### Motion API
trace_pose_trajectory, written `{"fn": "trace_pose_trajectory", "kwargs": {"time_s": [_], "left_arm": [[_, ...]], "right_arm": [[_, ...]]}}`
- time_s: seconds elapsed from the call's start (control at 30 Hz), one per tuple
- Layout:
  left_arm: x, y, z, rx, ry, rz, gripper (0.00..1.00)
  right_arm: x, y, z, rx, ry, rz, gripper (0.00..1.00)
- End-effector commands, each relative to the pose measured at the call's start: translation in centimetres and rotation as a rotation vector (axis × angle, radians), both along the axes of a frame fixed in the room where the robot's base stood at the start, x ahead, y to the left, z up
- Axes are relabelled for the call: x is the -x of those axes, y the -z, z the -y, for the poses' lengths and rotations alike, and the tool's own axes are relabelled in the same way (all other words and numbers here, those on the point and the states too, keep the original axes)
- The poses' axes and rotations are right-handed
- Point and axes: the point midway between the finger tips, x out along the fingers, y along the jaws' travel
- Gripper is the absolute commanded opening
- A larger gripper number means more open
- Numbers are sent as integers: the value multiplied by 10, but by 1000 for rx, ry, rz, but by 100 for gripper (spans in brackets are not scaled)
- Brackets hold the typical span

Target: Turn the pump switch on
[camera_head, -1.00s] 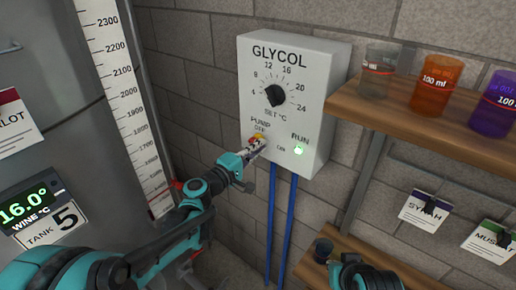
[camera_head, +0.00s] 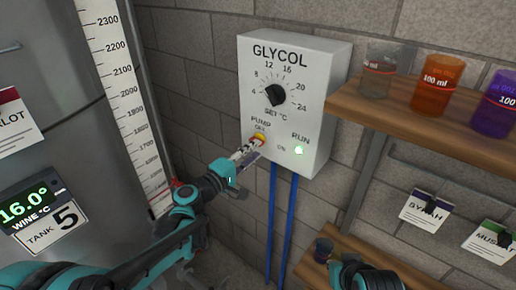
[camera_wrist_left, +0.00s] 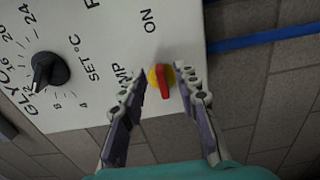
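The pump switch is a red handle on a yellow round base; it shows in the left wrist view (camera_wrist_left: 162,82) and, partly covered, in the head view (camera_head: 260,138) on the white glycol box (camera_head: 318,110). My left gripper (camera_wrist_left: 163,88) is open. Its two fingers stand on either side of the switch, with gaps between them and the handle. In the head view the left gripper (camera_head: 249,152) is at the box's lower left. The fingers of my right gripper are not seen.
The green RUN light (camera_head: 299,150) is lit. Blue pipes (camera_head: 281,220) run down from the box. A wooden shelf (camera_head: 430,120) with beakers is at right. A steel tank (camera_head: 60,80) with a level scale stands at left.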

Motion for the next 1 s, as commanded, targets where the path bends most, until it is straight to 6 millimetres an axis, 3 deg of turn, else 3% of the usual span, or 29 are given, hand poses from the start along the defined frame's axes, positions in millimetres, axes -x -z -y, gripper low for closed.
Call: {"fn": "trace_pose_trajectory", "kwargs": {"time_s": [0.2, 0.4, 1.0], "left_arm": [[40, 0, -31, 0, -5, 0, 31], [65, 0, -48, -1, -3, 1, 31], [73, 1, -53, -3, 1, 0, 31]], "right_arm": [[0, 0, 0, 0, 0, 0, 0], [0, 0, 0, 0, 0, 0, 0], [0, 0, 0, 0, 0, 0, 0]]}}
